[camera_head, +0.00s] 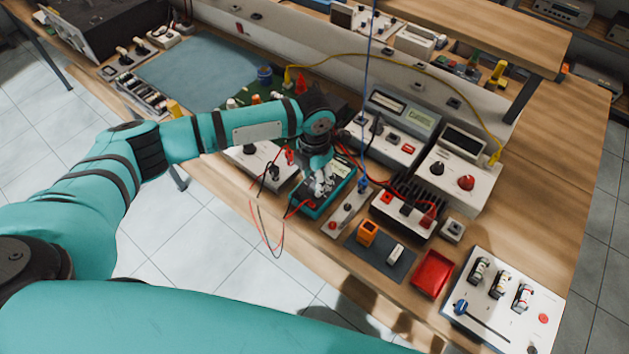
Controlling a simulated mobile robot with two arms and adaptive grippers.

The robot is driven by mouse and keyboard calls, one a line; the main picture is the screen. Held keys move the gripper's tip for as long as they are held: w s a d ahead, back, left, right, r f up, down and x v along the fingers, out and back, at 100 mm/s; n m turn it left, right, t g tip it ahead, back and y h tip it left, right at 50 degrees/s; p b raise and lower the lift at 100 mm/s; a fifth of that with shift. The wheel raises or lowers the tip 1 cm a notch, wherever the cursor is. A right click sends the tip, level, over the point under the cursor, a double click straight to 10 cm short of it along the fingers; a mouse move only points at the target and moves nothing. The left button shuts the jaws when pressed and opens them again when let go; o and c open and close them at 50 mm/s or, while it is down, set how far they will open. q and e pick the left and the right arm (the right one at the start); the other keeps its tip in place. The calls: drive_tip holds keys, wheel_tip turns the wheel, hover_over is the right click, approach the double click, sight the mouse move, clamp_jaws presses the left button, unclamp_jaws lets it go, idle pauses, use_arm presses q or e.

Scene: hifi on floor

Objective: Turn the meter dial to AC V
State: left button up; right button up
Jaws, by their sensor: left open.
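The meter (339,172) is a teal-cased handheld unit lying on the wooden bench, with red and black leads at its lower end. My left gripper (321,187) reaches in from the left and is over the meter's face, pointing down. It is open, and its fingers are around or just above the place of the dial. The dial and its markings are hidden behind the gripper, so its setting cannot be read. Whether the fingers touch the dial cannot be told. My right gripper is not in view.
Bench instruments (391,130) with displays stand behind and right of the meter. A narrow panel (347,213) lies close at its right. A red tray (432,273) and a switch panel (501,303) are farther right. Loose leads hang over the front edge. A blue-grey mat (190,75) lies at left.

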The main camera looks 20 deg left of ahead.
use_arm(q)
wheel_tip(320, 180, up, 10)
drive_tip(key=shift+f, duration=0.2)
idle(0.4)
